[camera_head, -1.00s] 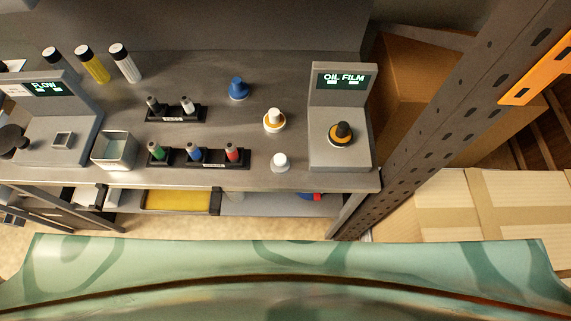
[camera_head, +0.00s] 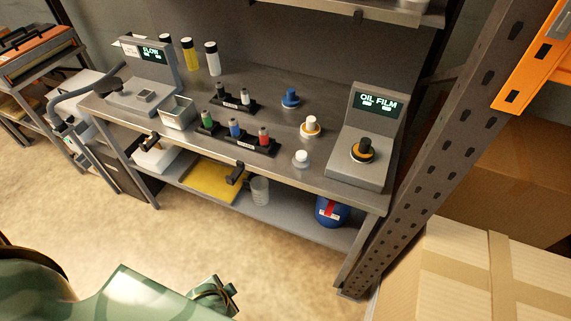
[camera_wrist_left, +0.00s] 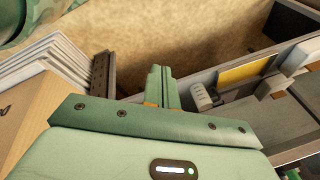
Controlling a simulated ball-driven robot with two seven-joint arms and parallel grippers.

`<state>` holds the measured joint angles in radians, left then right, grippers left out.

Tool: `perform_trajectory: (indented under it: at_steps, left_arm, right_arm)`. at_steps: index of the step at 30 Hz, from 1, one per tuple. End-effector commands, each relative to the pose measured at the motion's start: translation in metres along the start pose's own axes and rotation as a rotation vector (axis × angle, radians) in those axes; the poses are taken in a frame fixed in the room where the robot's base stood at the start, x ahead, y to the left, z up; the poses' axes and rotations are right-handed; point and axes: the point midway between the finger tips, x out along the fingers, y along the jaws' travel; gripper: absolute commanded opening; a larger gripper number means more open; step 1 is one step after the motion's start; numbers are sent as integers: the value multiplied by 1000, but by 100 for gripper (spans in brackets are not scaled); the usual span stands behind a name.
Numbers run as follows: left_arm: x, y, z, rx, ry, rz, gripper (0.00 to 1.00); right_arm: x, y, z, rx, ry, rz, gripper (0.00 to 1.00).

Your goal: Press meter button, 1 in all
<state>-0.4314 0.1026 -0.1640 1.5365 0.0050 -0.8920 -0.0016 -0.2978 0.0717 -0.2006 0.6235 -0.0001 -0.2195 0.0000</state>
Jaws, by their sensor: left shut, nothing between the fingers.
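The oil film meter (camera_head: 362,138) stands at the right end of the grey workbench in the head view. Its lit display reads OIL FILM, and a black knob on an orange-and-white round piece (camera_head: 362,152) sits on its base. The flow meter (camera_head: 147,80) stands at the left end, with a lit display reading FLOW and a small square pad (camera_head: 145,96) on its base. I cannot tell which part is a button. My left gripper (camera_wrist_left: 163,72) is shut and empty in the left wrist view, apart from both meters. My right gripper is not in view.
Between the meters stand a metal bin (camera_head: 178,113), holders with coloured pegs (camera_head: 236,130), and blue (camera_head: 290,97), orange-white (camera_head: 311,127) and white (camera_head: 301,158) knobs. A perforated post (camera_head: 440,145) and cardboard boxes (camera_head: 465,270) bound the right. Floor before the bench is open.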

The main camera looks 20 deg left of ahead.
Motion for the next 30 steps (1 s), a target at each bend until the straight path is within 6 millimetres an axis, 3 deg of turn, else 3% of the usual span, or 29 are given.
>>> perform_trajectory:
  at_steps: [9,15,19,24,26,30]
  left_arm:
    - [-104,-75,-93,99,125,-150,0]
    - [-160,-97,-172,204,286,-176,0]
    - [-180,-96,-235,312,420,-141,0]
    - [-184,-94,-318,489,565,-60,0]
    - [-181,-102,-342,539,590,-36,0]
    - [-174,-145,-384,591,607,-10,0]
  right_arm:
    - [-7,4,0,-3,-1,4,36]
    - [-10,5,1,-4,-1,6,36]
    - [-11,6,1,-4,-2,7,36]
    - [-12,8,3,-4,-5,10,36]
    - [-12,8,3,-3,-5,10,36]
    - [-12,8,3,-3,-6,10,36]
